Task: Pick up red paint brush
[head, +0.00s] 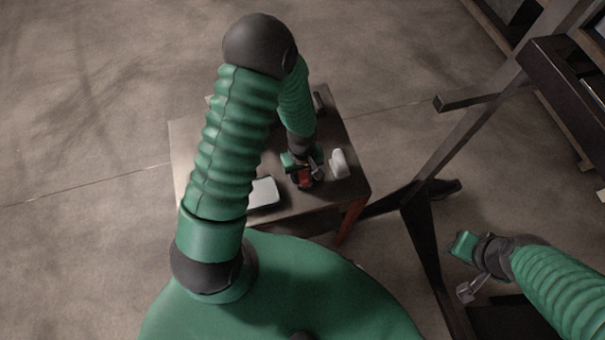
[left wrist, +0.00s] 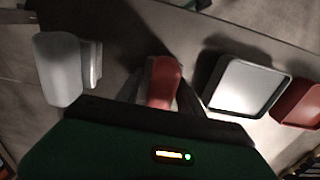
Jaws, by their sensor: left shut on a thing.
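My left gripper (head: 306,174) is down at the small table and shut on the red paint brush (head: 305,181). In the left wrist view the red part of the brush (left wrist: 163,84) shows between the two fingers of the left gripper (left wrist: 160,92). The rest of the brush is hidden by the gripper, and I cannot tell whether it touches the table. My right gripper (head: 467,278) hangs at the lower right, away from the table, and its finger gap is too small to judge.
A white rounded object (head: 339,163) stands on the table (head: 346,193) right of the left gripper. A white-bottomed dark tray (head: 264,192) lies on its left. The left wrist view shows a red object (left wrist: 299,103) beside the tray. A dark metal frame (head: 425,235) stands right of the table.

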